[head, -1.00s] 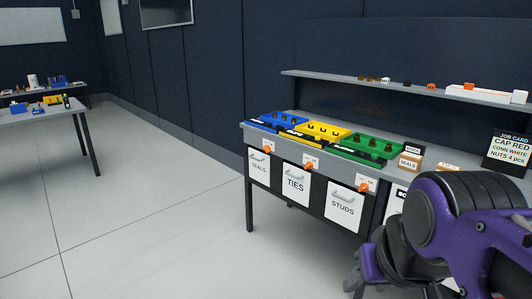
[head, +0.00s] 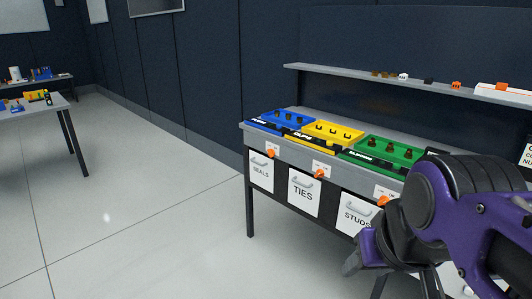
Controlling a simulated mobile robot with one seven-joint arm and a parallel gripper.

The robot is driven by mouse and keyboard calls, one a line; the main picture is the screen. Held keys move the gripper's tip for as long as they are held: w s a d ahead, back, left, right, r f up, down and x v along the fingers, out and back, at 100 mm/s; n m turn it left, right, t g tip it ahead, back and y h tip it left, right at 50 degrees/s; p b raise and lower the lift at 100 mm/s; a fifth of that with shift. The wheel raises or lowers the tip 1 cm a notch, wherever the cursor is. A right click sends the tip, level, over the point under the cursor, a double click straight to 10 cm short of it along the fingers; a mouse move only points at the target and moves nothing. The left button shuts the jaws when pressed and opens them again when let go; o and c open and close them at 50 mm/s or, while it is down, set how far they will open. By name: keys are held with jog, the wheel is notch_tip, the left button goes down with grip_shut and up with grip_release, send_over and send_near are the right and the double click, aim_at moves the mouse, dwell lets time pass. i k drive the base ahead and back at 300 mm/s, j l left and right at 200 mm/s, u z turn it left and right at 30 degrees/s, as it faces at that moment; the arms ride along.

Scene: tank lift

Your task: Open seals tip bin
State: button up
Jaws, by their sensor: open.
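The SEALS tip bin (head: 261,173) is a white front panel with a grey handle, at the left end under the grey bench. It looks shut, with an orange knob (head: 270,153) above its right side. The TIES bin (head: 304,195) and STUDS bin (head: 356,216) stand to its right. My gripper (head: 362,258) is in the lower right of the head view, in front of the STUDS bin and well right of the SEALS bin. It touches none of the bins as far as I can see. Its fingers are partly hidden behind my purple and black wrist.
On the bench (head: 258,139) are a blue tray (head: 283,119), a yellow tray (head: 325,131) and a green tray (head: 384,152). A shelf (head: 380,80) with small parts runs above. Another table (head: 50,104) stands far left. The floor left of the bench is clear.

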aim_at(267, 169)
jog(key=i+j, duration=0.35)
jog(key=i, duration=0.25)
jog(key=i+j+z, duration=0.1)
jog(key=i+j, duration=0.25)
jog(key=i, duration=0.25)
jog(key=i+j, duration=0.4)
jog(key=i, duration=0.2)
jog(key=z, duration=0.05)
